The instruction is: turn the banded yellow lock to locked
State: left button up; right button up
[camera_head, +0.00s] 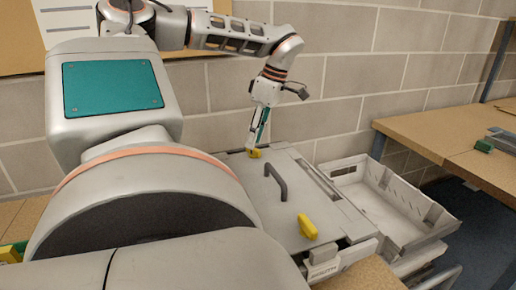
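A grey panel (262,192) lies on the bench with a dark arched handle (277,178) on it. A yellow lock (254,153) sits at the panel's far end and a second yellow lock (308,226) at its near end. I cannot make out a band on either. My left gripper (255,142) points down at the far yellow lock, its tips right at it and partly in front of it. Whether it touches the lock or is shut on it is too small to tell. My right gripper is not in view.
A light grey crate (432,228) stands to the right of the panel. A wooden table (440,135) with a small green object (484,146) is farther right. A brick wall (340,60) rises close behind. My own arm covers much of the left side.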

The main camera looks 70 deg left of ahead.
aim_at(255, 149)
pick_arm(q)
jog(key=shift+w+a+f+m+t+y, duration=0.25)
jog(key=shift+a+f+m+y, duration=0.3)
jog(key=shift+f+m, duration=0.35)
jog(key=shift+w+a+f+m+t+y, duration=0.2)
jog(key=shift+a+f+m+y, duration=0.3)
jog(key=shift+f+m, duration=0.4)
jog(key=shift+w+a+f+m+t+y, duration=0.25)
jog(key=shift+a+f+m+y, duration=0.2)
jog(key=shift+a+f+m, duration=0.4)
jog(key=shift+d+r, duration=0.1)
jog(key=shift+d, duration=0.15)
grip_shut()
